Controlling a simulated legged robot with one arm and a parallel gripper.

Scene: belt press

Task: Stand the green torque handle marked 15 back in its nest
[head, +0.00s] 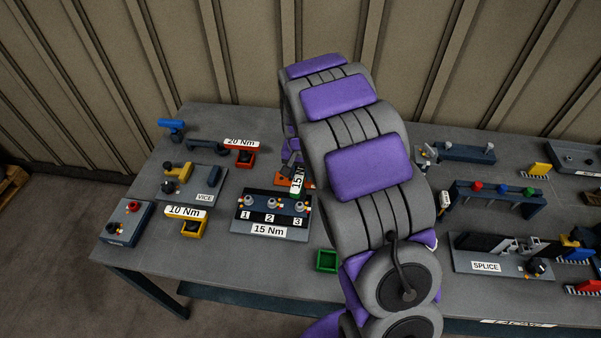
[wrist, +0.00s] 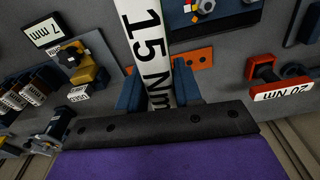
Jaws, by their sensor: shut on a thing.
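The 15 Nm torque handle (wrist: 147,45) shows in the wrist view as a white label with thin green edges. My gripper (wrist: 158,88) is shut on it, with a blue finger on each side. In the head view the handle (head: 297,181) shows beside my arm, above the back of the 15 Nm plate; a little green shows at its lower end. My arm hides much of the gripper there. A green square nest (head: 326,260) stands empty near the table's front edge, right of the plate.
The 15 Nm plate (head: 268,230) carries several numbered posts. The red 20 Nm handle (head: 241,144) and yellow 10 Nm handle (head: 187,212) stand left of my arm, with the VICE plate (head: 190,186) near them. The SPLICE plate (head: 486,266) is at right. Bare tabletop surrounds the green nest.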

